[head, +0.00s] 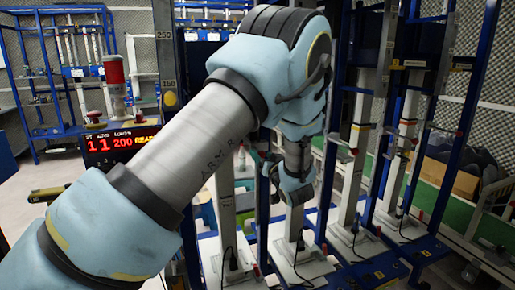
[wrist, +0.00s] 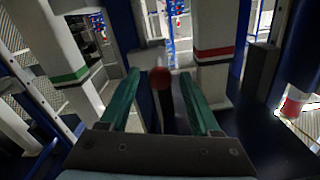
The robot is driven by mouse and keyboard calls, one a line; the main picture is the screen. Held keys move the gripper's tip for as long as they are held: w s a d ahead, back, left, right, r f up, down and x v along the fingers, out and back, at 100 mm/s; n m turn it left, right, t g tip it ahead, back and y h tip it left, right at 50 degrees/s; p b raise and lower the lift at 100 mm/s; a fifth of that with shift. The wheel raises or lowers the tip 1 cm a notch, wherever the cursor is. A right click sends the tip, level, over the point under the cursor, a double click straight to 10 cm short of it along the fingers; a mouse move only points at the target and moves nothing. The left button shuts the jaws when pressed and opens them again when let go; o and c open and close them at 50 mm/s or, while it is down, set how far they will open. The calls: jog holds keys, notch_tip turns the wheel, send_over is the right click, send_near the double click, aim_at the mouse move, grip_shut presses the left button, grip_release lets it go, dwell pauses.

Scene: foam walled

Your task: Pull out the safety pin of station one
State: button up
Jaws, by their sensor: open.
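My gripper (wrist: 158,92) is open, its two teal fingers pointing forward in the wrist view. A red round knob (wrist: 160,77) on a dark stem shows in the gap between the fingertips, with space on both sides. It looks like a safety pin's knob; I cannot tell which station it belongs to or how deep it sits between the fingers. A white column with a red band (wrist: 214,53) stands just right of it. In the head view my arm covers the middle, and the fingers and this knob cannot be made out.
A white column with a green band (wrist: 69,74) stands at left in the wrist view. In the head view, several white columns in blue frames (head: 475,75) stand on white bases at right. A display (head: 122,143) with red digits is at left, below a red lamp (head: 113,70).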

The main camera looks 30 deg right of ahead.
aim_at(258, 150)
jog(key=shift+w+d+p, duration=0.15)
jog(key=shift+w+p, duration=0.15)
jog(key=shift+w, duration=0.85)
jog(key=shift+w+d+p, duration=0.15)
jog(key=shift+w+p, duration=0.15)
jog(key=shift+w, duration=0.85)
grip_shut()
